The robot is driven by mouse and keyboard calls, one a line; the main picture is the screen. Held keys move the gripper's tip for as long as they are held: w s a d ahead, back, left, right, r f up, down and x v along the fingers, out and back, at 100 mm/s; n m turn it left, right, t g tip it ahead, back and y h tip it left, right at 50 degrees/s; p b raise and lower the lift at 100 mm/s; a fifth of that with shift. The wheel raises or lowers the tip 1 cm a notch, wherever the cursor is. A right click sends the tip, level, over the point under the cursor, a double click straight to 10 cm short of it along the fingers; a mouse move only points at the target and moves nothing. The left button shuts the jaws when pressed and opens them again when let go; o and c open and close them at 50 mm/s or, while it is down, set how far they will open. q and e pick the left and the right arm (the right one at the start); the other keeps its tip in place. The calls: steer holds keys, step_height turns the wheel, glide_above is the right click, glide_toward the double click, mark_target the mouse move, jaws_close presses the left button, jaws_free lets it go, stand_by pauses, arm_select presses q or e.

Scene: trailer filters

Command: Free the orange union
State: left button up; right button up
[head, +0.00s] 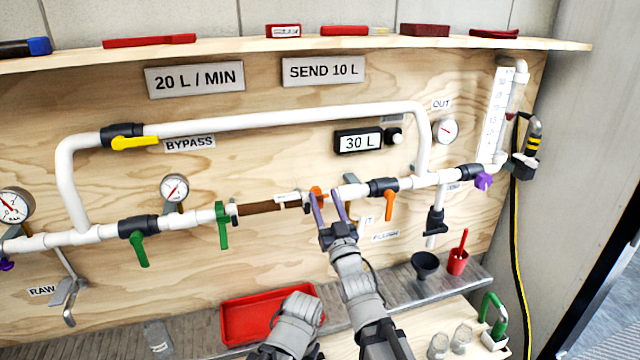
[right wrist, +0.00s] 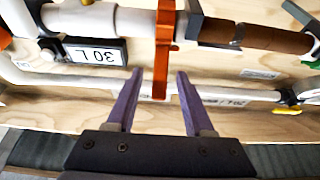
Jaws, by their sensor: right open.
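The orange union (head: 316,192) sits on the white pipe line, at the right end of the brown filter section (head: 262,207). It also shows in the right wrist view (right wrist: 164,40), its orange lever pointing toward my gripper. My right gripper (head: 327,195) is open, with its purple fingers raised at the union. In the right wrist view the fingertips (right wrist: 160,72) stand on either side of the lever, with a visible gap on each side. The gripper holds nothing. My left gripper is not seen.
A green union (head: 222,225) is at the filter's left end. An orange-handled valve (head: 389,204) is close right of my gripper. Below are a red tray (head: 235,335), a black funnel (head: 425,264) and a red cup (head: 457,262). The bypass pipe (head: 280,118) runs above.

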steer(key=p+x, duration=0.1)
steer(key=x, duration=0.3)
steer(key=shift+w+a+r, duration=0.1)
steer(key=shift+w+r, duration=0.05)
steer(key=shift+w, duration=0.15)
jaws_close()
stand_by(1.1)
